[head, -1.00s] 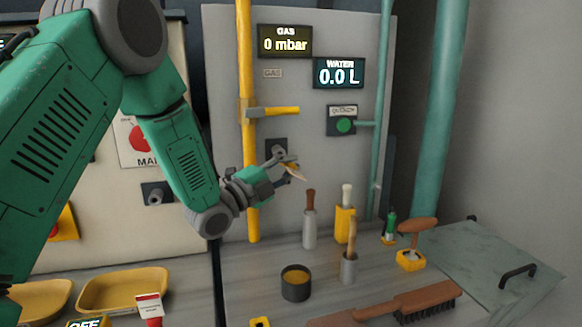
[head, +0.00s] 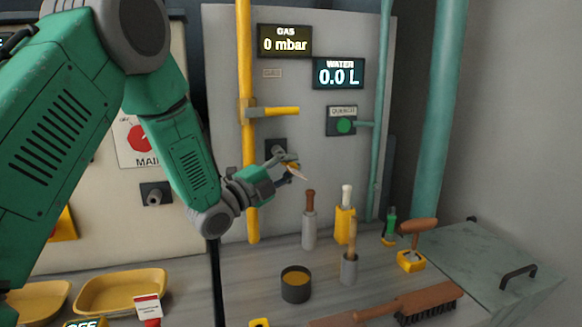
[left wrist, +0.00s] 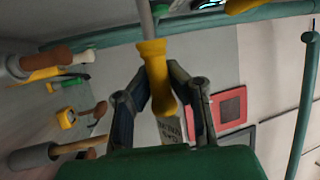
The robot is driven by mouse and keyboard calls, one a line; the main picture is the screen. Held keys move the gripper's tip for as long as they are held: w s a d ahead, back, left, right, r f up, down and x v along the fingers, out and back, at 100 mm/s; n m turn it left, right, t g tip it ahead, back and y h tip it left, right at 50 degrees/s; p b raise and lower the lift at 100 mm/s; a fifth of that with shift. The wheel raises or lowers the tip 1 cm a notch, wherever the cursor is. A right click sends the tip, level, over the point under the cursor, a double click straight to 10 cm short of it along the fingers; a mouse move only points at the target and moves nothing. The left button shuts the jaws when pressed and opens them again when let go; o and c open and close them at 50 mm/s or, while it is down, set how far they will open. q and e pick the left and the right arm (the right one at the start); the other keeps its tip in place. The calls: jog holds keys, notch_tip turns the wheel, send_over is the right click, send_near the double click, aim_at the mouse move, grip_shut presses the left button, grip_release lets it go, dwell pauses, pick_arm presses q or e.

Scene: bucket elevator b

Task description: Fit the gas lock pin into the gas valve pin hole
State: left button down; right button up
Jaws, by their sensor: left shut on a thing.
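My left gripper (head: 290,166) is in front of the grey panel, just right of the yellow gas pipe (head: 250,190). Its fingers (left wrist: 163,95) are shut on a small yellow thing, which I take for the gas lock pin (left wrist: 154,65). In the left wrist view it has a yellow grip and a grey shaft pointing to the top edge. A pale printed tag (left wrist: 172,129) shows behind the grip. The yellow gas valve lever (head: 278,111) sits above the gripper. A dark block (head: 276,146) is behind the fingers, partly hidden; I cannot make out the pin hole. My right gripper is not in view.
The gas display (head: 285,41) reads 0 mbar; the water display (head: 338,73) reads 0.0 L. Several handled tools stand below on the bench, beside a dark cup (head: 296,285) and a brush (head: 415,303). A teal pipe (head: 380,130) runs along the panel's right side.

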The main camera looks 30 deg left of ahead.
pick_arm(q)
jog(key=shift+w+a+b, duration=0.25)
jog(key=shift+w+a, duration=0.5)
jog(key=shift+a, duration=0.15)
jog(key=shift+w+a+b, duration=0.2)
jog(key=shift+w+a, duration=0.5)
jog(key=shift+a, duration=0.2)
jog(key=c, duration=1.6)
grip_release()
jog(key=shift+o, duration=0.2)
jog(key=v, duration=1.2)
jog(key=shift+w+f, duration=0.1)
jog(key=shift+w, duration=0.05)
